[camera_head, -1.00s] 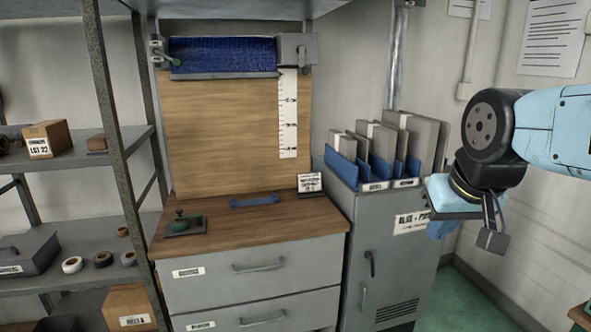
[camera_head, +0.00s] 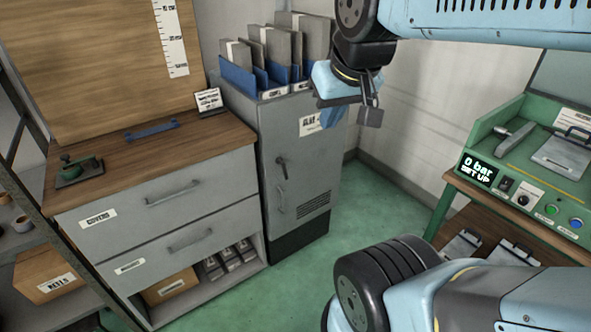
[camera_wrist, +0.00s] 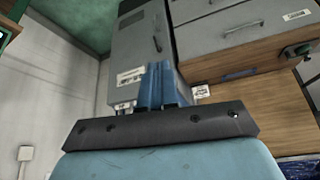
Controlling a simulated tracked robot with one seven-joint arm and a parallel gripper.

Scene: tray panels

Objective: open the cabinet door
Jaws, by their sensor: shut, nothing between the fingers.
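The grey metal cabinet (camera_head: 300,160) stands right of the drawer unit, and its door looks closed. A dark lever handle (camera_head: 282,166) is on the door's left side, with a second grey handle (camera_head: 281,201) below it. My blue gripper (camera_head: 337,108) is in front of and above the cabinet's upper right, apart from both handles, and covers part of the white label (camera_head: 309,124). In the wrist view, which is upside down, the cabinet (camera_wrist: 140,45) and its lever handle (camera_wrist: 158,38) show beyond my shut, empty fingers (camera_wrist: 161,82).
Files in blue holders (camera_head: 270,75) stand on the cabinet. The drawer unit (camera_head: 160,200) is at left, with a wooden top. A green test bench (camera_head: 480,150) stands at right. Green floor (camera_head: 350,205) is clear in front of the cabinet.

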